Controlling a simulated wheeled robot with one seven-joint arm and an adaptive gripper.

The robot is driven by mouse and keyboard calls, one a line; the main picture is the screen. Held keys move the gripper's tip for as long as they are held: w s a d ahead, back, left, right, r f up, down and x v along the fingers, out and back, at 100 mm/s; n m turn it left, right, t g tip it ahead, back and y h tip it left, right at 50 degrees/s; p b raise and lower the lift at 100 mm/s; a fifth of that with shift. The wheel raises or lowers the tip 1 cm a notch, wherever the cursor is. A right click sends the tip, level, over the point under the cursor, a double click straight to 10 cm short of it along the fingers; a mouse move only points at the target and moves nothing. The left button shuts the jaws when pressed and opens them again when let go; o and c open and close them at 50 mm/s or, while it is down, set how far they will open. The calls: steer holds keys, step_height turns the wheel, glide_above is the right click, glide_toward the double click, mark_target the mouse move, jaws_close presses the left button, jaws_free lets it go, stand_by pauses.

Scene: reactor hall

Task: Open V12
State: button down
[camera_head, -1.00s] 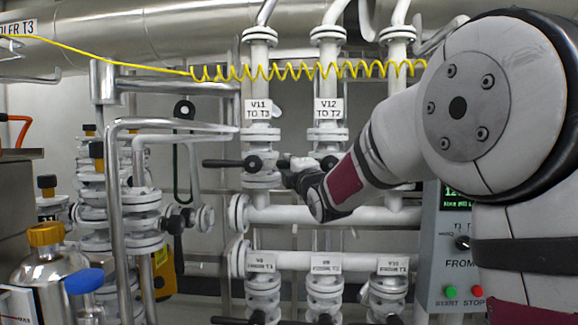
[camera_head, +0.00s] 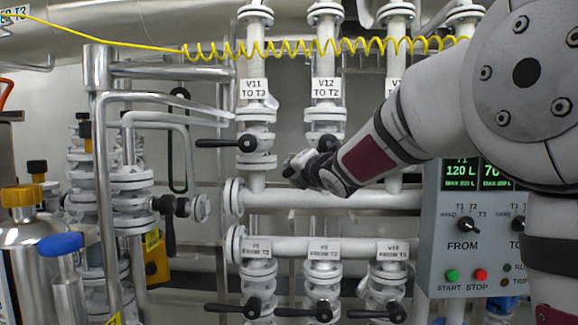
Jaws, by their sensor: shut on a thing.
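Valve V12 (camera_head: 325,117) is a white flanged valve on a vertical pipe, under a label (camera_head: 325,88) reading "V12 TO T2". Its black hub and handle (camera_head: 327,142) show at the front of the valve body. My gripper (camera_head: 299,169) is below and left of the hub, shut on the V12 handle. The gripper hides most of the lever, which seems to slant down and left from the hub. My forearm reaches in from the right.
Valve V11 (camera_head: 254,118), left of V12, has its black lever (camera_head: 220,143) pointing left. A horizontal pipe (camera_head: 275,200) and a lower row of valves lie below. A control panel (camera_head: 465,235) stands right. A yellow coiled hose (camera_head: 325,48) crosses above.

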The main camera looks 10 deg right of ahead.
steer(key=s+d+f+n+g+h+p, duration=0.2)
steer(key=d+f+n+g+h+p, duration=0.1)
steer(key=d+n, duration=0.4)
steer(key=shift+s+d+f+n+g+h+p, duration=0.3)
steer(key=shift+s+d+f+h+p, duration=0.1)
steer(key=shift+d+f+p, duration=0.45)
steer(key=c, duration=1.5)
jaws_free()
steer(key=shift+o, duration=0.2)
steer(key=shift+a+r, duration=0.1)
steer(key=shift+r, duration=0.1)
